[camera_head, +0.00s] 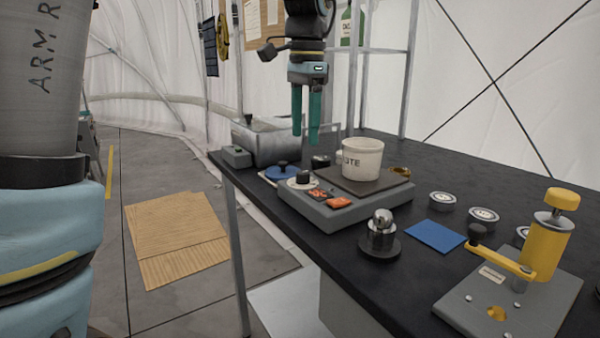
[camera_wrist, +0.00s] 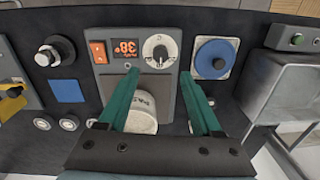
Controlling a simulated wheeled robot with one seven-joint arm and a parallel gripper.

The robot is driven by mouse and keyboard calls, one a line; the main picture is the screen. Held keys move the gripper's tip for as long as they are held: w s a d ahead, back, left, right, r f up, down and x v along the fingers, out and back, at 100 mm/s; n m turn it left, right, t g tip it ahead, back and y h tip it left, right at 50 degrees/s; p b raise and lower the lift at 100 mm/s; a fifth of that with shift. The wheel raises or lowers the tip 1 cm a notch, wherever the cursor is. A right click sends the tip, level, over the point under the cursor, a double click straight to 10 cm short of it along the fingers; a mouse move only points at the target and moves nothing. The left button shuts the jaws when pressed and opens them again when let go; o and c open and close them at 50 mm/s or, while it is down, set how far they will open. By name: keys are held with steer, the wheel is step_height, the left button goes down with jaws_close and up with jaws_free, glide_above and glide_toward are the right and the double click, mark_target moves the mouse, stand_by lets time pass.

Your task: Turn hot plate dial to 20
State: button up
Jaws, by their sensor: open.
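The hot plate (camera_head: 332,212) is a grey box on the black table, with a dark top plate. Its dial (camera_head: 303,178) is a black knob on a white disc at the panel's left end; it also shows in the wrist view (camera_wrist: 160,47). Beside it is a display (camera_wrist: 124,48) with orange digits that look like 38. My gripper (camera_head: 305,138) points down with its green fingers apart and empty. In the head view it is above the dial end of the hot plate, not touching. In the wrist view the dial lies just beyond and between the fingertips (camera_wrist: 158,73).
A white cup (camera_head: 362,160) stands on the hot plate. An orange switch (camera_head: 339,202) is on its panel. A blue round knob (camera_head: 282,170) and a metal basin (camera_head: 268,142) are to the left. A metal knob (camera_head: 382,222), blue pad (camera_head: 436,236) and yellow press (camera_head: 548,240) are to the right.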

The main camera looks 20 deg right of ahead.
mark_target(303, 172)
step_height(303, 172, down, 9)
steer(key=shift+w+r, duration=0.15)
steer(key=shift+r, duration=0.05)
steer(key=shift+c, duration=0.3)
jaws_close()
stand_by(0.4)
